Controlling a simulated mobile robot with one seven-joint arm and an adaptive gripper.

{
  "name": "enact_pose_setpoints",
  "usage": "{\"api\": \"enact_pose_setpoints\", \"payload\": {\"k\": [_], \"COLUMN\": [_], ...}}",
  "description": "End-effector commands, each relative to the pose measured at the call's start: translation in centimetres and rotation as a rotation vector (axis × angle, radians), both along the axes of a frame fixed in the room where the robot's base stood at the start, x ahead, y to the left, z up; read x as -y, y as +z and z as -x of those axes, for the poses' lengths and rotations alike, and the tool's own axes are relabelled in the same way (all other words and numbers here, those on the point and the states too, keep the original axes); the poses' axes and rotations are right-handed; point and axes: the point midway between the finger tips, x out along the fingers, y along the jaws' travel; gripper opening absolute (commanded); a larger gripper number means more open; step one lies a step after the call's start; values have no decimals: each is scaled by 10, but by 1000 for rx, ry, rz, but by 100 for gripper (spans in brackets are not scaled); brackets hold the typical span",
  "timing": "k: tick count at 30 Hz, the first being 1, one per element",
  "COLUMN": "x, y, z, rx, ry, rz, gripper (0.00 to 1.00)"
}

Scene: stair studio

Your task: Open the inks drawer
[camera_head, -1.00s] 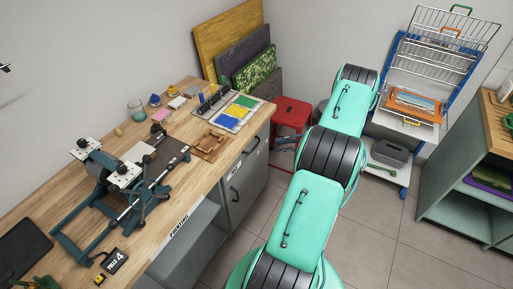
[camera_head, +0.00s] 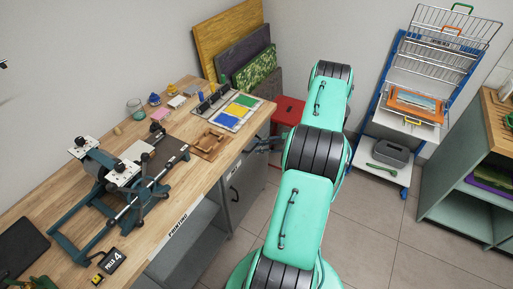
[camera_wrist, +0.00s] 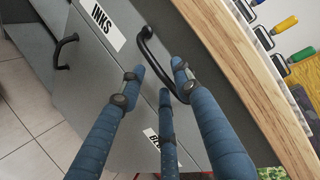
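The drawer marked INKS (camera_wrist: 120,55) is in the wrist view, a grey front just under the wooden worktop. It looks shut. A black bar handle (camera_wrist: 147,45) stands out from the front beside the INKS label (camera_wrist: 103,22). My gripper (camera_wrist: 157,72) has its blue fingers spread and open. The fingertips are at the handle, one to its left and one on its right side, with the third finger between them. I cannot tell whether they touch it. In the head view, my gripper (camera_head: 268,145) is at the cabinet's upper front, partly hidden by my arm.
A lower black handle (camera_wrist: 65,48) is on the neighbouring front. The wooden worktop (camera_head: 205,165) overhangs close by, with a press (camera_head: 115,190) on it. A red stool (camera_head: 288,108) stands behind my arm. The tiled floor to the right is open, before a wheeled rack (camera_head: 385,172).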

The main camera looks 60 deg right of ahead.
Motion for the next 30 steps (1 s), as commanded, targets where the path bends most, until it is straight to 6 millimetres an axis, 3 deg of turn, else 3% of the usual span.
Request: {"api": "enact_pose_setpoints", "payload": {"k": [7,18,23,30], "x": [-8,-8,-8,-8], "y": [-6,-6,-6,-6], "z": [-17,-19,-19,-19], "rx": [0,0,0,0], "ry": [1,0,0,0], "rz": [0,0,0,0], "gripper": [33,33,1,0]}}
